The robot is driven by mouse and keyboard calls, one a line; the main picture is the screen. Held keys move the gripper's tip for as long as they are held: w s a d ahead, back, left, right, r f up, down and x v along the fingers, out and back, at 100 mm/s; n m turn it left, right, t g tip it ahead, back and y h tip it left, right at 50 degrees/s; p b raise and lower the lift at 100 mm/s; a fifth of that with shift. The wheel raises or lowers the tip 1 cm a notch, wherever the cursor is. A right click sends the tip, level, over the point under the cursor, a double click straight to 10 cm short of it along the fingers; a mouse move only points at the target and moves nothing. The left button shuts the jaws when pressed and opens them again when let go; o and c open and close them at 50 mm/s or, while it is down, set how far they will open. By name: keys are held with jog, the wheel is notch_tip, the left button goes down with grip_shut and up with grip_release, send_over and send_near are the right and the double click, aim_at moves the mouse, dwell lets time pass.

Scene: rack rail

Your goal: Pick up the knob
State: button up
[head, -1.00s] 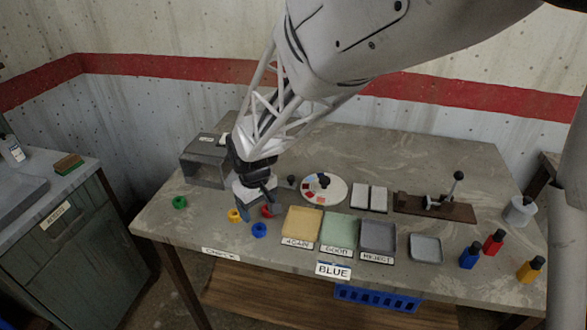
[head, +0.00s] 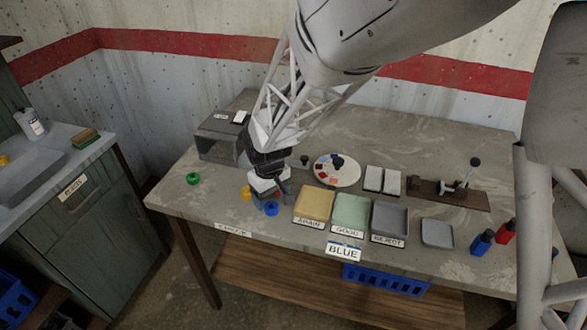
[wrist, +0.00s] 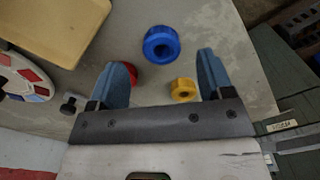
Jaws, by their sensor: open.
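Several ring-shaped coloured knobs lie on the table. A blue one (head: 271,208) lies nearest the front edge, and it shows large with a dark central hole in the wrist view (wrist: 161,43). A yellow one (head: 246,192) is close by, and it also shows in the wrist view (wrist: 183,89). A red one (wrist: 130,75) is partly hidden behind a finger. A green one (head: 193,179) lies apart at the left. A small dark knobbed piece (head: 304,160) stands by the round dial. My gripper (wrist: 164,60) is open and empty, above the table among the blue, yellow and red ones.
Yellow (head: 314,202), green (head: 351,211) and grey (head: 390,218) labelled trays are just right of the gripper. A grey box (head: 217,140) is behind left. A sign reads BLUE (head: 343,250). Bottles (head: 482,242) stand far right.

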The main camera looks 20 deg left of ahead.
aim_at(271, 206)
jog(key=shift+f, duration=1.9)
jog(key=c, duration=1)
jog(key=shift+c, duration=0.2)
jog(key=shift+r, duration=0.1)
jog(key=shift+r, duration=0.8)
jog(key=shift+s+r, duration=0.2)
jog(key=shift+r, duration=0.7)
jog(key=s+d+r, duration=0.1)
jog(key=s+d, duration=0.9)
jog(key=s, duration=0.2)
jog(key=shift+r, duration=0.2)
